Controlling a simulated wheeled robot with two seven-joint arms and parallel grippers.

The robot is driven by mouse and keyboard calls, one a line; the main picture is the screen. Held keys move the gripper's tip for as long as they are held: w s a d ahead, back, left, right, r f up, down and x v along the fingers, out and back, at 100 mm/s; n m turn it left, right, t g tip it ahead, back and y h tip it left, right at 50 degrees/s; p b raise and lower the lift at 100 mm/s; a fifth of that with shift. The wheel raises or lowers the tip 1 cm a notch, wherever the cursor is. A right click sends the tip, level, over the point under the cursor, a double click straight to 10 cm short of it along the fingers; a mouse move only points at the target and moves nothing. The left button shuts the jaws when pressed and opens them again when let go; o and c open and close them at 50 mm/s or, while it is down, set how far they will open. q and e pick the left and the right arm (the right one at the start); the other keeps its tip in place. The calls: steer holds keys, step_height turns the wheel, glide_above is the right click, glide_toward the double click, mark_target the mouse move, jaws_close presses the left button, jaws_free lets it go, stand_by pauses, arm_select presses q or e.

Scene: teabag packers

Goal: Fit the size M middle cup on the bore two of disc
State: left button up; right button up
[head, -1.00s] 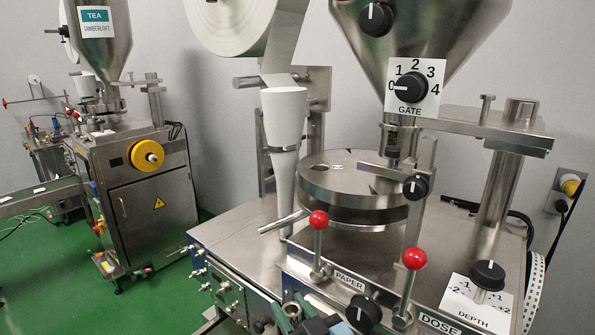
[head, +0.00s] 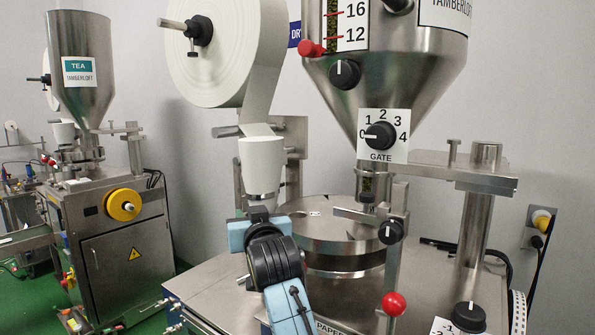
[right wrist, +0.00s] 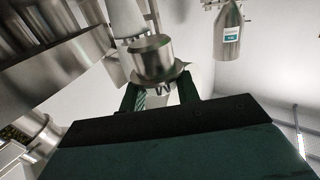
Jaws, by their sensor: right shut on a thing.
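My right gripper (right wrist: 158,84) shows in the right wrist view with its two dark green fingers on either side of a small steel cup (right wrist: 151,58). It is shut on this cup; a dark letter mark, perhaps an M, shows just below it. In the head view my right arm reaches up from the bottom, with its end in front of the paper tube and left of the steel disc (head: 340,232). The fingers and cup cannot be made out clearly there. The disc's left top shows small marks; which bore is two cannot be told. My left gripper is out of view.
A white paper cone (head: 261,160) hangs close behind my right arm's end. The gate knob (head: 380,135) and hopper stand above the disc. A red-knobbed lever (head: 394,304) stands at the front. A second machine (head: 115,225) is far left.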

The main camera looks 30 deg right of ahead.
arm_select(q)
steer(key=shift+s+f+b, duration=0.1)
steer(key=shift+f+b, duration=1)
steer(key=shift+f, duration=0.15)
arm_select(e)
steer(key=w+d+r+m+g+h, duration=0.3)
steer(key=d+r+m+g+h, duration=0.4)
steer(key=d+h, duration=0.3)
steer(key=shift+d+r+m+h, duration=0.4)
steer(key=shift+d+r+m, duration=0.35)
steer(key=shift+d, duration=0.8)
steer(key=shift+a+f, duration=0.1)
